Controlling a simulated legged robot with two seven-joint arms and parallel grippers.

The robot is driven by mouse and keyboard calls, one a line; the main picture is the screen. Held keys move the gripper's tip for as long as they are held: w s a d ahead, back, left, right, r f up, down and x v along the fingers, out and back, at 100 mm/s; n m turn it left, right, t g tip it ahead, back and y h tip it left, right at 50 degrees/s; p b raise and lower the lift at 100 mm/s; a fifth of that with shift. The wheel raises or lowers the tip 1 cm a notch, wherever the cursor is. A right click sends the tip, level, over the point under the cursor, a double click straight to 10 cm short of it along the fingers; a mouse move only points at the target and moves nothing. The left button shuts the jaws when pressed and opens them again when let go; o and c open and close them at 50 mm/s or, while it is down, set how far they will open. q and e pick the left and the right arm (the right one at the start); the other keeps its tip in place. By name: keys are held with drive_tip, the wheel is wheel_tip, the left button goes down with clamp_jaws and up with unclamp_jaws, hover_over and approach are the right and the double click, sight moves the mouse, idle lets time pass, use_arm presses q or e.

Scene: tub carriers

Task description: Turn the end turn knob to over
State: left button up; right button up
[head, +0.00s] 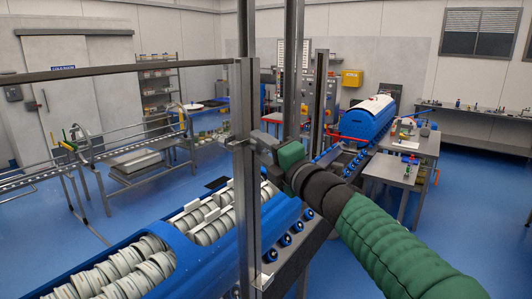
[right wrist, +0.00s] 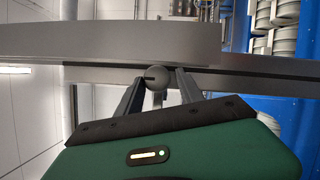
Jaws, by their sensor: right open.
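A round grey knob (right wrist: 155,77) with a dark mark on its left side sits against a grey metal bar in the right wrist view. I take it for the end turn knob. My right gripper (right wrist: 159,82) is open, with one dark finger on each side of the knob. I cannot tell whether either finger touches it. In the head view my right gripper (head: 262,153) is at the grey metal post (head: 246,190), and the knob cannot be made out there. My left gripper is not in view.
A blue tub (head: 205,250) with several stacks of pale rings lies below the post. A glass-like guard with a top rail (head: 120,70) spans the left. A second blue tub (head: 368,118) and a side table (head: 400,172) stand further right.

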drive_tip(key=shift+s+d+f, duration=0.1)
drive_tip(key=shift+s+d, duration=0.15)
drive_tip(key=shift+s, duration=0.05)
drive_tip(key=b+v, duration=0.3)
drive_tip(key=v, duration=1.3)
drive_tip(key=shift+b, duration=0.35)
drive_tip(key=shift+w+f, duration=0.1)
